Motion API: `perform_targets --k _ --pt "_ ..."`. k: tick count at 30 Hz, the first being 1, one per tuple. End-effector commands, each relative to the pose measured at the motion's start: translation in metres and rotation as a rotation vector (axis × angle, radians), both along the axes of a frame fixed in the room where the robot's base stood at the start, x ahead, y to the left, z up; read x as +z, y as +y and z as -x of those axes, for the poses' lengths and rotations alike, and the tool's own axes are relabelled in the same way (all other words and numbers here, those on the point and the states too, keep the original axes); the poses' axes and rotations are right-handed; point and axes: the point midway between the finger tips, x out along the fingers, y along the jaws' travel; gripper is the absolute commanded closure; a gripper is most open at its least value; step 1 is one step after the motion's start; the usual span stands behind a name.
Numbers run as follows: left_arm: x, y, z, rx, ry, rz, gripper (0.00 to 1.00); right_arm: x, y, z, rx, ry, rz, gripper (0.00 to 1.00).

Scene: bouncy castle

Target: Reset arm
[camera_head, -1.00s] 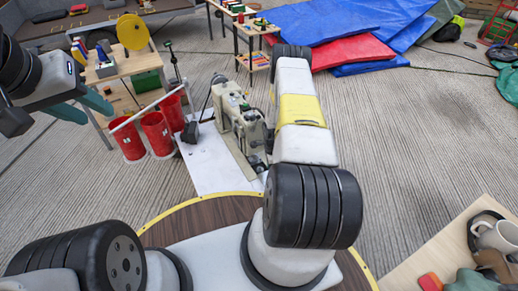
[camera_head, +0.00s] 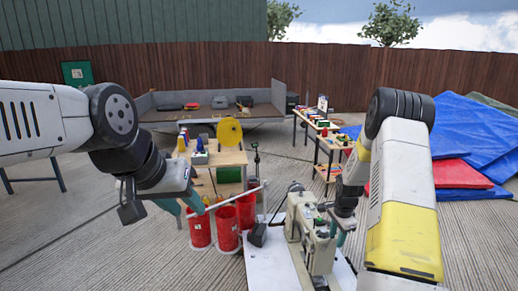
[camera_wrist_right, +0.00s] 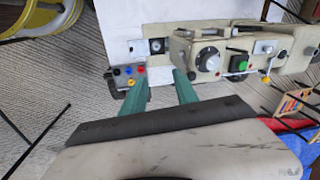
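My left arm comes in from the left in the head view, with its gripper (camera_head: 184,205) low over the wooden table's front edge. Its teal fingers look apart, with nothing visible between them. My right arm (camera_head: 404,215) reaches forward on the right. Its gripper is partly hidden in the head view, beside the beige machine (camera_head: 303,232). In the right wrist view the right gripper (camera_wrist_right: 160,82) has two teal fingers spread apart and empty. The machine, with a dial and a green button, also shows above them (camera_wrist_right: 225,55).
Red buckets (camera_head: 227,228) stand beneath a white bar near my left gripper. A wooden table (camera_head: 230,157) with a yellow disc is behind them. A shelf (camera_head: 325,140), blue mats (camera_head: 470,140) and a low grey-walled platform (camera_head: 265,114) lie farther back. Some floor between is clear.

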Motion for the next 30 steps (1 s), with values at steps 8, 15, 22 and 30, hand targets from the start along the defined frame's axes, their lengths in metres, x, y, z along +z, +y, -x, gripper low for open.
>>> perform_targets --k 8,15,22,30 --pt "0.0 0.0 0.0 0.0 0.0 0.0 0.64 0.131 0.032 0.022 0.251 -0.089 0.033 0.64" --pt "0.0 0.0 0.0 0.0 0.0 0.0 0.64 0.22 0.062 0.066 0.472 -0.165 0.069 0.64" --pt "0.0 0.0 0.0 0.0 0.0 0.0 0.64 0.285 0.09 0.123 0.688 -0.24 0.113 0.64" --pt "0.0 0.0 0.0 0.0 0.0 0.0 0.64 0.334 0.119 0.201 0.944 -0.332 0.177 0.64"
